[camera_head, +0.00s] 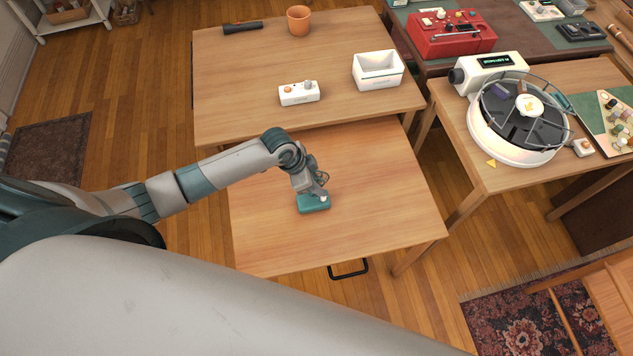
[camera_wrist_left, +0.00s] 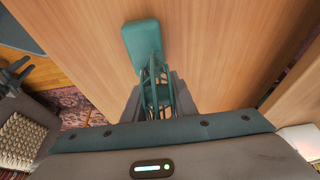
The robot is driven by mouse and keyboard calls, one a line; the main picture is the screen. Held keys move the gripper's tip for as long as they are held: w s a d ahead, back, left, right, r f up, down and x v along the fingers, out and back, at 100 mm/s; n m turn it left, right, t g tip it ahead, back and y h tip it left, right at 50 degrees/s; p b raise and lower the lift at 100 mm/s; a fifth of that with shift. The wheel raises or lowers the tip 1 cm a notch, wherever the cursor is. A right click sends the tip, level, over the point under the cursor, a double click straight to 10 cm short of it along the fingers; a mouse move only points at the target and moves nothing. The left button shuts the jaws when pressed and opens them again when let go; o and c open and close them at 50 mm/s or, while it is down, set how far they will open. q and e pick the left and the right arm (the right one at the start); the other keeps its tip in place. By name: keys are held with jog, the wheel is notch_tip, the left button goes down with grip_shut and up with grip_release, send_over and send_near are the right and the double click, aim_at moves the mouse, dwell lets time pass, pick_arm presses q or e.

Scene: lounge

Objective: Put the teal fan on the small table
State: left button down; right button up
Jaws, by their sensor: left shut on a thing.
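The teal fan (camera_head: 313,203) is at the middle of the nearer, smaller wooden table (camera_head: 380,170), with its flat base against or just above the tabletop; I cannot tell which. In the left wrist view the fan's rounded base (camera_wrist_left: 142,38) and its caged head show, with the cage between the fingers. My left gripper (camera_head: 318,190) is shut on the fan, reaching down over the table. In the left wrist view the gripper (camera_wrist_left: 158,95) covers part of the cage.
A larger table (camera_head: 230,80) adjoins behind, with a white switch box (camera_head: 299,93), a white bin (camera_head: 377,69), an orange pot (camera_head: 299,20) and a black flashlight (camera_head: 243,26). A right-hand table holds a round carousel (camera_head: 487,130). The small table is otherwise bare.

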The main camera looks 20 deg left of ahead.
pick_arm(q)
jog(key=shift+f, duration=0.1)
jog(key=c, duration=1.4)
grip_release()
jog(key=shift+c, duration=0.2)
jog(key=shift+r, duration=0.2)
jog(key=b+v, duration=0.1)
jog(key=v, duration=1)
jog(key=shift+s+a+r, duration=0.2)
jog(key=shift+r, duration=0.2)
